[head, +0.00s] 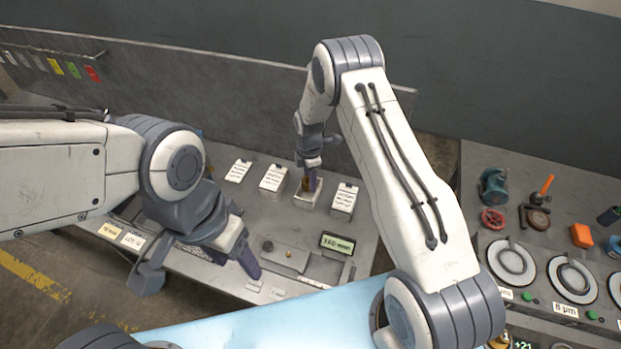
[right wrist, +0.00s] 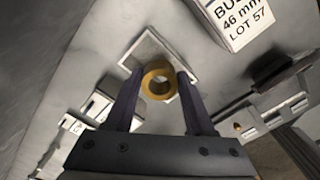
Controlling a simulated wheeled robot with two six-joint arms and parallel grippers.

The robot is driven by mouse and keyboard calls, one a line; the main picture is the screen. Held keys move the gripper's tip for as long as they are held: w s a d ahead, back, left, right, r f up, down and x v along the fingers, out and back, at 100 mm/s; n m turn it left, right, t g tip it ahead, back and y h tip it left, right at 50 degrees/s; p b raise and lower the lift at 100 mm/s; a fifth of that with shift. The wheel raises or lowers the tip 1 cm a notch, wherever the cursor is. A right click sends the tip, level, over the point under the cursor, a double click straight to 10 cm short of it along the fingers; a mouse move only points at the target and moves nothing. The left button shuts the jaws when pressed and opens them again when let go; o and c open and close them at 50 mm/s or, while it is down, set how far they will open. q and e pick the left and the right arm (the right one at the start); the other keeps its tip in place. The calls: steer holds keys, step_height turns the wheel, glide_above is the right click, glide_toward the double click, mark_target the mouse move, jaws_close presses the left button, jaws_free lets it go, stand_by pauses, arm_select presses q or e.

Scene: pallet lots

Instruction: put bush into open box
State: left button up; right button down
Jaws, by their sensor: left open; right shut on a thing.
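The bush is a brass-coloured ring (right wrist: 148,80) between the two dark fingers of my right gripper (right wrist: 158,88) in the right wrist view. In the head view, my right gripper (head: 308,182) points down at the open box (head: 307,199), a small pale box in the row on the bench. The open box also shows in the right wrist view (right wrist: 143,48), behind the bush. I cannot tell whether the bush touches the box floor. My left gripper (head: 200,270) is open and empty above the front left of the bench.
A green-lit display (head: 338,243) stands nearer. A right-hand bench holds round plates (head: 511,262) and several tools. A grey panel (head: 180,85) rises behind.

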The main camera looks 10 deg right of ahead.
steer(key=shift+f, duration=0.25)
steer(key=shift+c, duration=1.3)
jaws_free()
